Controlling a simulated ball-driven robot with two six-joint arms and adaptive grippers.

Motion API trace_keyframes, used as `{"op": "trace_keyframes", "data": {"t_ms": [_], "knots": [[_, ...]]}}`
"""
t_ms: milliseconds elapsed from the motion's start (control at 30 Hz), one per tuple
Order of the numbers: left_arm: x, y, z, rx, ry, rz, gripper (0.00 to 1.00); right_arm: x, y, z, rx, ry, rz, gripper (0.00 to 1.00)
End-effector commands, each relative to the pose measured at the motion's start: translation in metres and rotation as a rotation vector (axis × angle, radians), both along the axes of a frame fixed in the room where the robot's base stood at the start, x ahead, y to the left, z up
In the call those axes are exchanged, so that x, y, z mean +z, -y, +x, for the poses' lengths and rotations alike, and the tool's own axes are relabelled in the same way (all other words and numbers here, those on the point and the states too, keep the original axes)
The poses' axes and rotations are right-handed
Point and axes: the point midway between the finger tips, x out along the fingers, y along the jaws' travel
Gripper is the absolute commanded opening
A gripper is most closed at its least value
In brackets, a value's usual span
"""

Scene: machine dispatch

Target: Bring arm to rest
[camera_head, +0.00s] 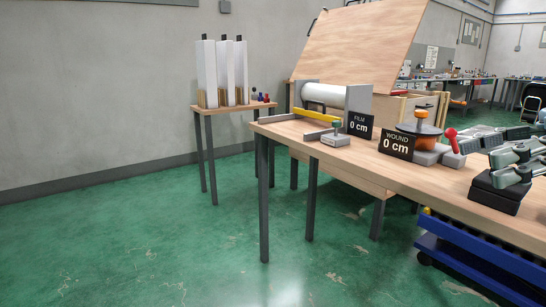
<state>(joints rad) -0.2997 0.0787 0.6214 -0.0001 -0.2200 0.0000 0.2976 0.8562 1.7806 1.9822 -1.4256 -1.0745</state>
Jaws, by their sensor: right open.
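My right gripper (500,168) comes in at the right edge, over the right end of the wooden workbench (290,127). Its grey fingers point left and stand apart. It looks empty. A black stepped block (494,198) shows just below the fingers; I cannot tell whether they touch. The rest of my right arm is cut off by the picture edge. My left gripper is not in view.
On the bench stand a white film roll (325,96), a "FILM 0 cm" sign (359,125), a "WOUND 0 cm" sign (396,143) and an orange winder (419,129). A side table (230,108) bears tall white boxes. A blue cart (480,262) is below. Green floor at left is clear.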

Motion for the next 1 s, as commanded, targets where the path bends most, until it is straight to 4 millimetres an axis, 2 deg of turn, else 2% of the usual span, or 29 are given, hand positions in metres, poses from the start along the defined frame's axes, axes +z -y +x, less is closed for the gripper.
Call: {"op": "trace_keyframes", "data": {"t_ms": [67, 200, 367, 467, 567, 667, 767, 867, 1000], "knots": [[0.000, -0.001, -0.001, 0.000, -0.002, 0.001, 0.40, -0.003, 0.000, -0.001, 0.000, -0.006, 0.000, 0.62], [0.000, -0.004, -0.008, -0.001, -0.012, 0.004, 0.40, -0.021, -0.009, -0.009, 0.006, -0.048, 0.032, 0.62], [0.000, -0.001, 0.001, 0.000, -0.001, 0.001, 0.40, -0.048, -0.015, -0.013, -0.008, -0.109, 0.071, 0.62], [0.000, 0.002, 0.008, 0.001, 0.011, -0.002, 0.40, -0.071, -0.016, -0.014, -0.035, -0.153, 0.081, 0.62], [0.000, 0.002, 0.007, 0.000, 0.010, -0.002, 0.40, -0.101, -0.016, -0.012, -0.080, -0.201, 0.083, 0.62], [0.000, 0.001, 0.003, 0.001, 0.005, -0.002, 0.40, -0.137, -0.014, -0.012, -0.142, -0.263, 0.077, 0.62], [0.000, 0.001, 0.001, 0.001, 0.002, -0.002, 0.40, -0.181, -0.012, -0.013, -0.224, -0.339, 0.060, 0.62], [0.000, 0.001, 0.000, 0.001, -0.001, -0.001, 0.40, -0.242, -0.007, -0.020, -0.339, -0.447, 0.025, 0.62], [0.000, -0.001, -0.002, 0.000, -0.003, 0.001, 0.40, -0.343, 0.001, -0.050, -0.528, -0.623, -0.063, 0.62]]}}
